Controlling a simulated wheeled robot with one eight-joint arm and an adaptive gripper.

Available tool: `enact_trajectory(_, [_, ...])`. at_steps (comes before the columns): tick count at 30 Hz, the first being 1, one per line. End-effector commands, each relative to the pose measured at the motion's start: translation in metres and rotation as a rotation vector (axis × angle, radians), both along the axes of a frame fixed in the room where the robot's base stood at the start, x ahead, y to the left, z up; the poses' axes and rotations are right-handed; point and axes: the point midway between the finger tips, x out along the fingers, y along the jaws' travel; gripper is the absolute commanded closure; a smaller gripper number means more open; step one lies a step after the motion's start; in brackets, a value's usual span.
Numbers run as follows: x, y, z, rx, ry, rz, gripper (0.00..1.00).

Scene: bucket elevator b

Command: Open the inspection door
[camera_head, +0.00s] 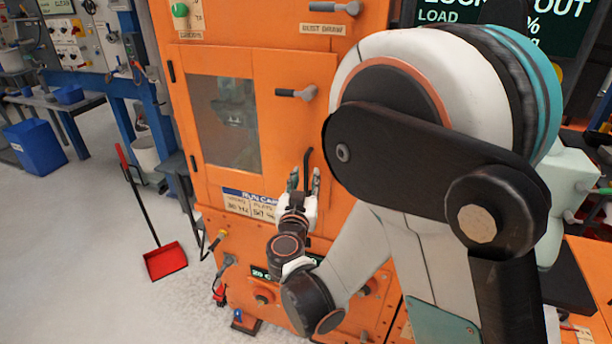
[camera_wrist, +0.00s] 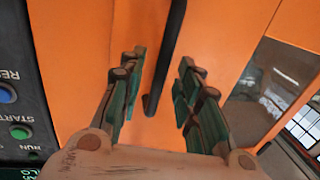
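The orange inspection door (camera_head: 256,150) with a dark window (camera_head: 225,120) appears shut on the front of the orange machine. A black bar handle (camera_head: 307,165) stands upright near its lower right edge. My gripper (camera_head: 305,180) is open at that handle, its fingers pointing up in the head view. In the wrist view, the black handle (camera_wrist: 165,60) shows between the two green fingers of my gripper (camera_wrist: 162,80), with space visible on both sides. I cannot tell how deep the handle lies between them. A grey lever (camera_head: 297,93) sits higher by the door's right edge.
A control panel with START and RESET buttons (camera_wrist: 20,131) is close at the wrist view's left edge. Another lever (camera_head: 333,8) sits above the door. A red dustpan (camera_head: 165,260) stands on the open floor at left, with a blue bin (camera_head: 35,147) beyond.

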Motion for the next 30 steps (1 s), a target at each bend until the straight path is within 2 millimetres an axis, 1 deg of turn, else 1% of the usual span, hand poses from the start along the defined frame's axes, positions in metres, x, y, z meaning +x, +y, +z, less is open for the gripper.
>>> enact_trajectory(1, [0.006,-0.001,-0.001,0.000,0.000,-0.001,0.69])
enact_trajectory(3, [0.012,-0.002,-0.001,0.000,0.000,-0.001,0.69])
enact_trajectory(6, [0.017,-0.003,0.000,0.000,0.000,0.000,0.69])
enact_trajectory(15, [0.019,-0.003,0.000,0.000,0.000,0.001,0.69])
enact_trajectory(16, [0.019,-0.003,0.000,0.000,0.000,0.001,0.73])
enact_trajectory(19, [0.019,-0.003,0.000,0.000,0.000,0.001,0.96])
enact_trajectory(20, [0.019,-0.003,0.000,0.000,0.000,0.001,1.00])
enact_trajectory(30, [0.020,0.001,0.000,0.000,0.000,-0.006,1.00])
